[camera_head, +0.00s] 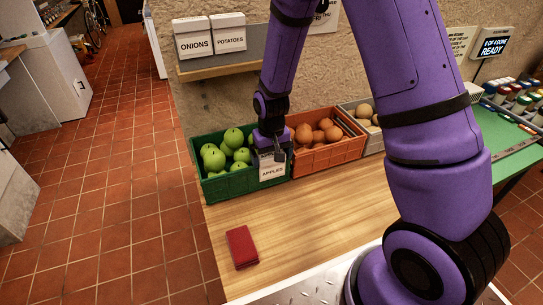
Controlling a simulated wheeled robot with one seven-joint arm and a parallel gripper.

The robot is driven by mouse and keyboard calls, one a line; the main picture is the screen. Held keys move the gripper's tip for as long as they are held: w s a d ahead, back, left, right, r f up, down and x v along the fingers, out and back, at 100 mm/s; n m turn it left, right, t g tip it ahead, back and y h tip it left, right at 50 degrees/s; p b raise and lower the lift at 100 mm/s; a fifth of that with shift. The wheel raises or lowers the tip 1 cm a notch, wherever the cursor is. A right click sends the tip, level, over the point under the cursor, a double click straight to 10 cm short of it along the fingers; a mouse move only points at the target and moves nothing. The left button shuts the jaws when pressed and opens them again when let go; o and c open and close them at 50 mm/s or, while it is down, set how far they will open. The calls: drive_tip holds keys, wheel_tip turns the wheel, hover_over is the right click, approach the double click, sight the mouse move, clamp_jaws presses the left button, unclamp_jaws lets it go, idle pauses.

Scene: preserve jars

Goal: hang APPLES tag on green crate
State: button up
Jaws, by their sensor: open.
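The APPLES tag (271,172) is a white card with black lettering at the front right of the green crate (226,184). It appears upright against the crate's front wall, and its upper part is partly hidden by my gripper. From this view I cannot tell whether it is hooked on the rim. The crate holds several green apples (213,160). My gripper (277,158) is open, right at the top of the tag, at the crate's front right corner. The fingertips are small and dark here, and any contact with the tag is unclear.
An orange crate (328,155) of brown round produce stands right of the green one, then a grey crate (372,149). ONIONS (194,43) and POTATOES (230,40) tags stand on a shelf (210,67) above. A red cloth-like item (242,247) lies on the wooden table (300,210), which is otherwise clear in front.

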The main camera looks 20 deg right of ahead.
wheel_tip(320, 180, up, 11)
drive_tip(key=shift+f, duration=0.2)
idle(0.3)
idle(0.3)
drive_tip(key=s+d+r+t, duration=0.1)
drive_tip(key=s+d+r, duration=0.1)
drive_tip(key=s+r, duration=0.45)
drive_tip(key=s+d+r+t, duration=0.2)
drive_tip(key=s+r, duration=0.1)
drive_tip(key=r, duration=0.7)
drive_tip(key=s+d+r+t, duration=0.1)
drive_tip(key=s+r, duration=0.3)
drive_tip(key=s, duration=0.3)
drive_tip(key=s+d+r+t, duration=0.1)
drive_tip(key=s+r, duration=0.3)
drive_tip(key=s, duration=0.4)
drive_tip(key=shift+s+d, duration=0.3)
drive_tip(key=shift+d, duration=0.15)
